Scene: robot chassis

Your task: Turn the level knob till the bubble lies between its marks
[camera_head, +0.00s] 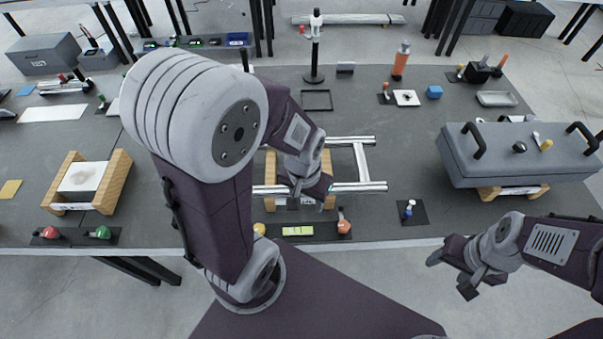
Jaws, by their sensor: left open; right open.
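A dark panel (318,239) with a yellow-green level vial (298,231) lies at the table's front edge, in the middle. The bubble and its marks are too small to tell. An orange knob (344,227) stands at the panel's right end, and a yellow knob (259,229) shows at its left end, partly beside my arm. I cannot tell which one is the level knob. My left gripper (309,199) is open and empty, behind the vial in the picture, over the metal frame. My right gripper (450,272) is open and empty, in front of the table at the right.
A metal frame (362,160) on wooden blocks lies behind the panel. A small dark plate with a blue-and-white switch (409,210) is to the right. A large grey case (500,165) stands at the right. Red and green knobs (103,233) sit at the front left.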

